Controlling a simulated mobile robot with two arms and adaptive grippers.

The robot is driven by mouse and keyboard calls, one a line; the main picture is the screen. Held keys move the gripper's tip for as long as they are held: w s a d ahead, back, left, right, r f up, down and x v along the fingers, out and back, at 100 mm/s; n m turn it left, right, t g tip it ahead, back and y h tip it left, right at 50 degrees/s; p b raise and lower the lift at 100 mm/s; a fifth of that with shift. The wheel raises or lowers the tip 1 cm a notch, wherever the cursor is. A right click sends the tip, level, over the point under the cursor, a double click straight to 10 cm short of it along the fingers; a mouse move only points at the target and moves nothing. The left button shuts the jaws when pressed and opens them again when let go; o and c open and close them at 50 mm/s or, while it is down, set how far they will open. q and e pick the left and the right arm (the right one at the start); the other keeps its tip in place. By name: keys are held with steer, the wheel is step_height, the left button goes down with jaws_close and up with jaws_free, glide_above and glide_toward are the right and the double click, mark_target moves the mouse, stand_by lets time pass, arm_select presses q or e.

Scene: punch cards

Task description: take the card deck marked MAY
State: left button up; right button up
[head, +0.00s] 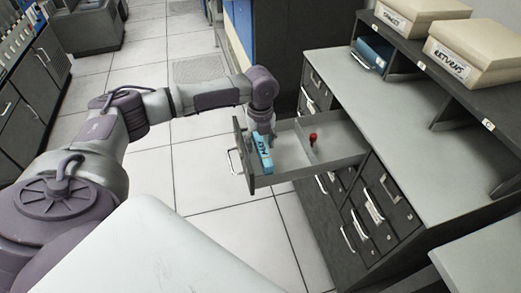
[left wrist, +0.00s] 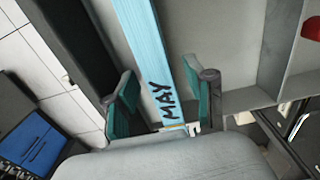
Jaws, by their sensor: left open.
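The card deck marked MAY (head: 262,153) is light blue and lies in the left part of an open drawer (head: 328,169). In the left wrist view the deck (left wrist: 153,50) runs between my fingers, with MAY in black near its close end. My left gripper (head: 264,138) reaches down into the drawer over the deck. In the left wrist view its two green-padded fingers (left wrist: 165,98) stand open on either side of the deck, with a gap visible on the left. My right gripper is not in view.
A divider splits the drawer; a small red item (head: 312,138) lies in the right part. The grey counter (head: 408,118) is clear. Cream boxes marked SPARES (head: 405,14) and RETURNS (head: 454,62) stand on the shelf, with a blue item (head: 374,49) beneath.

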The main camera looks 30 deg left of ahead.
arm_select(q)
jaws_close()
steer(key=shift+r, duration=0.15)
